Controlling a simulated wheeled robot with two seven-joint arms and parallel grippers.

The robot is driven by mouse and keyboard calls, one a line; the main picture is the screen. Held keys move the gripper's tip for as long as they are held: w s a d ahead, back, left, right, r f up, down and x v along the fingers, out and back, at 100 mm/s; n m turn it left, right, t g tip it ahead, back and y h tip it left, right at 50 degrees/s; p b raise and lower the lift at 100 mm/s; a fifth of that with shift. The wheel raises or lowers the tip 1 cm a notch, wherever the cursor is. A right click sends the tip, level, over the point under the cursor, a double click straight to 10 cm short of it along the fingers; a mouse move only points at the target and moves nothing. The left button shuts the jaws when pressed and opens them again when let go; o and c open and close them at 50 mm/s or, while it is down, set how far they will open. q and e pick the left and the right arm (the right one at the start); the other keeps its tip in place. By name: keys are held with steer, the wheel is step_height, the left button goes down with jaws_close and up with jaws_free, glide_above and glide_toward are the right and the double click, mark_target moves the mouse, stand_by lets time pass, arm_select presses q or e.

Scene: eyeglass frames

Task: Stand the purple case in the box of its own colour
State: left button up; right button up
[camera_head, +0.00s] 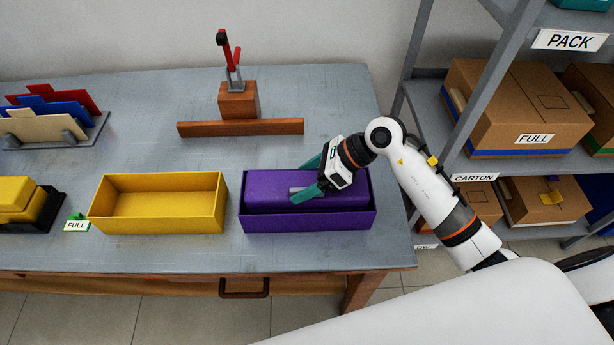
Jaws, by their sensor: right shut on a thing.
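The purple case (270,187) is within the walls of the purple box (307,222), its long side running along the box. I cannot tell whether it touches the floor of the box. My right gripper (308,181) reaches in from the right, over the box, and is shut on the case with its teal fingers. A small grey piece shows beside the near finger. The gripper hides part of the case and of the box's back right rim. My left gripper is not in view.
An empty yellow box (158,209) stands just left of the purple box. Further left are yellow cases in a black tray (45,210) and a FULL sign (76,225). A wooden stand (240,127) is behind. A shelf with cartons (520,105) is at right.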

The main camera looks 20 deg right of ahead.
steer(key=o, duration=1.1)
steer(key=shift+f, duration=0.15)
steer(key=shift+c, duration=0.2)
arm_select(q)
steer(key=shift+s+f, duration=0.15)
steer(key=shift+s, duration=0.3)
arm_select(e)
steer(key=shift+o, duration=0.8)
steer(key=shift+d+r, duration=0.15)
steer(key=shift+r, duration=0.1)
steer(key=b+v, duration=0.1)
steer(key=v, duration=1)
steer(key=shift+s+d+r+b, duration=0.15)
steer(key=shift+d+r+b, duration=0.1)
steer(key=shift+b, duration=0.1)
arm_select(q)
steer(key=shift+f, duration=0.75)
